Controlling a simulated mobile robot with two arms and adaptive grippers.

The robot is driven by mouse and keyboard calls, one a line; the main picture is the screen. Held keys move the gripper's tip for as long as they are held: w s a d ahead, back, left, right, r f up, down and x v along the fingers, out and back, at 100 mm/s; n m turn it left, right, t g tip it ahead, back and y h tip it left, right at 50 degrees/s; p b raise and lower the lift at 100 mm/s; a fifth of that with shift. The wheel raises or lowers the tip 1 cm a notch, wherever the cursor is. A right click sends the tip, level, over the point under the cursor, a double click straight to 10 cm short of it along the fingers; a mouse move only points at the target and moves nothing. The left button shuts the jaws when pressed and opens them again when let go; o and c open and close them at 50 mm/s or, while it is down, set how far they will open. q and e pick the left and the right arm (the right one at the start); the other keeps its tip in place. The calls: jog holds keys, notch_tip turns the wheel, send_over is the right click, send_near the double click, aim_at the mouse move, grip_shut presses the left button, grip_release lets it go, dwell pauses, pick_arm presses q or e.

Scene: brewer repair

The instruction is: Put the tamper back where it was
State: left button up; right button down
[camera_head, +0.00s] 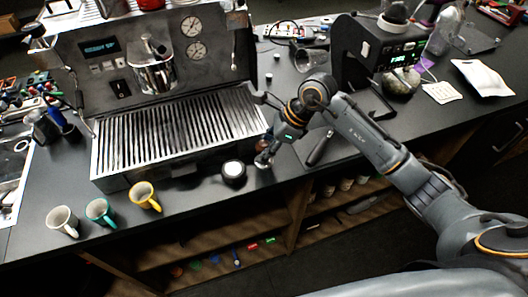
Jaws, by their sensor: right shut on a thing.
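My right gripper (266,156) reaches in from the right and is low over the counter's front part, just right of a round black container with a white top (233,172). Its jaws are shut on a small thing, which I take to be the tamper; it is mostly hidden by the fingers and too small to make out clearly. A dark mat (300,152) lies right of the gripper, with a dark-handled tool (320,147) on it. My left gripper is not in view.
The espresso machine (180,137) with its slatted drip tray stands behind. A black grinder (365,55) stands back right. Open shelves lie below the counter's front edge.

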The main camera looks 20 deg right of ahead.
notch_tip(320, 180, down, 3)
jog(key=shift+w+p, duration=0.1)
jog(key=shift+p, duration=0.95)
jog(key=shift+f, duration=0.3)
jog(key=c, duration=1.3)
grip_release()
jog(key=shift+f+b, duration=0.1)
jog(key=shift+b, duration=0.2)
jog(key=o, duration=0.5)
jog(key=shift+c, duration=0.2)
